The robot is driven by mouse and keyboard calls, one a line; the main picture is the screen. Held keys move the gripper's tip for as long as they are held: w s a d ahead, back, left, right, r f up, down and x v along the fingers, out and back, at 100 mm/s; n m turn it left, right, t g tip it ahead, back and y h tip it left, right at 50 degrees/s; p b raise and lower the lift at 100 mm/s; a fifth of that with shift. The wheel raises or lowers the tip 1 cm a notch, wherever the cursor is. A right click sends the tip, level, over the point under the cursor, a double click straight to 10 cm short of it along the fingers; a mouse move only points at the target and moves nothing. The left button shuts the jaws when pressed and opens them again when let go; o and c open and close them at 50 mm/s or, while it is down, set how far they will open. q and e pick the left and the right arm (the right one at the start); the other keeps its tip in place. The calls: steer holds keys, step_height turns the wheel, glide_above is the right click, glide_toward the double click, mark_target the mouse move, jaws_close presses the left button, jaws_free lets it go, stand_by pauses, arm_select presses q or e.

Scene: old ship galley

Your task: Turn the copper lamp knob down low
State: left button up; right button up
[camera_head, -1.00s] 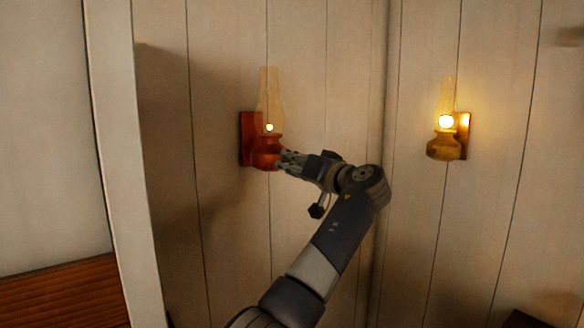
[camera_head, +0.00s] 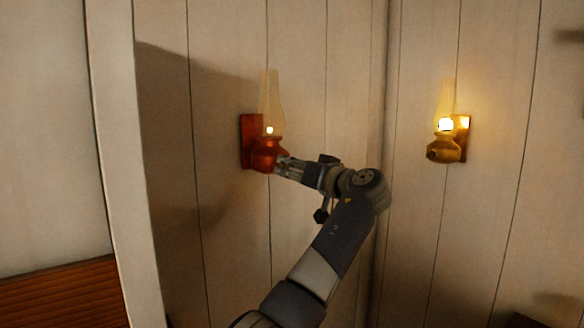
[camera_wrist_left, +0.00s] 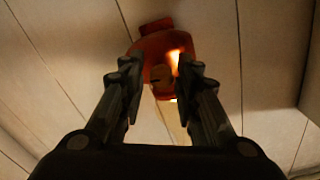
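The copper lamp (camera_head: 266,152) hangs on the left wall panel, on a red-brown backplate, with a tall glass chimney (camera_head: 270,100) and a small lit flame. My left gripper (camera_head: 283,165) is at the lower right side of its copper body. In the left wrist view the copper lamp (camera_wrist_left: 150,47) lies just beyond the fingertips. My left gripper (camera_wrist_left: 160,72) is open there, a fingertip on each side of a small brownish knob (camera_wrist_left: 161,76). I cannot tell whether the fingers touch it. My right gripper is in neither view.
A second, brass-coloured lamp (camera_head: 445,150) burns brighter on the right wall, away from my arm. A pale upright post or wall edge (camera_head: 125,170) stands left of the copper lamp. Slatted brown wood (camera_head: 60,295) shows at lower left. The wall around the copper lamp is bare.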

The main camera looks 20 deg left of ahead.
arm_select(q)
steer(key=shift+o, duration=0.2)
steer(key=shift+r, duration=0.15)
steer(key=shift+s+d, duration=0.15)
steer(key=shift+d, duration=0.05)
steer(key=v, duration=1.1)
steer(key=shift+s+d, duration=0.15)
steer(key=shift+d, duration=0.1)
